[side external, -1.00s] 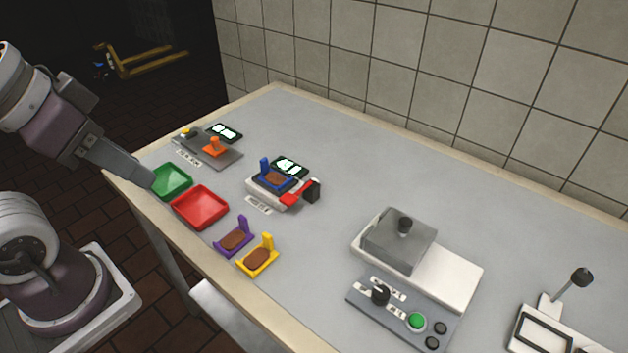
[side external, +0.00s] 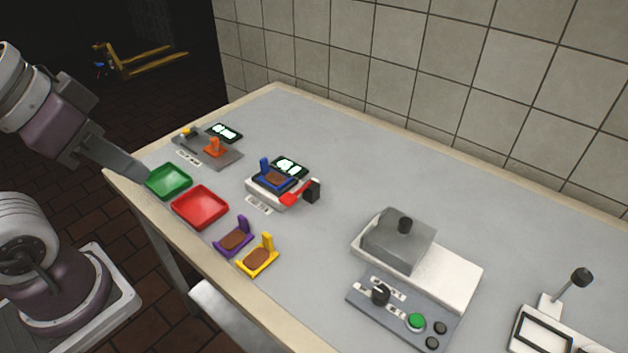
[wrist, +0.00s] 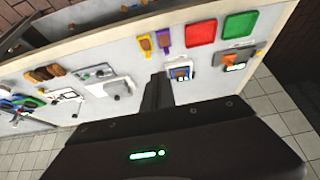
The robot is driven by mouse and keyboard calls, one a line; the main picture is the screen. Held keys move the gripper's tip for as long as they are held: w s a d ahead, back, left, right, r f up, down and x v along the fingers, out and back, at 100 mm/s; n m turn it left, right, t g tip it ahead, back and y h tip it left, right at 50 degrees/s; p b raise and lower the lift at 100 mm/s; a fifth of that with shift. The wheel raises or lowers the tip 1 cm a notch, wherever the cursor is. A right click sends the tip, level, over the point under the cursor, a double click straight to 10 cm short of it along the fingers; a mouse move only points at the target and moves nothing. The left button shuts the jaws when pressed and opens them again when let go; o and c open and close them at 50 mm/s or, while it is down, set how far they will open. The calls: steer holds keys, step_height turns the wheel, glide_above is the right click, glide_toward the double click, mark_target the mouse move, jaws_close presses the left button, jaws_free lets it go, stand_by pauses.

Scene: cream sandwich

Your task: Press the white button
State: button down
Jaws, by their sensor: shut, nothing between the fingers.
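I cannot single out a white button with certainty in either view. My gripper (side external: 146,178) is shut and empty, beside the green tray (side external: 168,182) at the table's left edge. Its dark fingers (wrist: 157,92) also show in the wrist view.
A red tray (side external: 200,207), a purple holder (side external: 233,238) and a yellow holder (side external: 258,258) line the front edge. A grey panel (side external: 400,308) with a green button (side external: 416,321) and black knobs is at front right, before a grey-lidded machine (side external: 400,240). The table's back is clear.

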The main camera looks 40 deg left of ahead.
stand_by(0.9)
steer(key=w+a+f+m+t, duration=0.2)
steer(key=w+m, duration=0.1)
steer(key=w, duration=1.7)
steer(key=w+d+f+m+t+y, duration=0.1)
steer(key=w+f+m, duration=0.4)
steer(key=w+f, duration=0.8)
steer(key=w, duration=0.2)
steer(key=shift+w+d+f+t, duration=0.2)
steer(key=shift+w+d+t, duration=0.1)
steer(key=shift+w, duration=0.05)
steer(key=shift+f, duration=4.4)
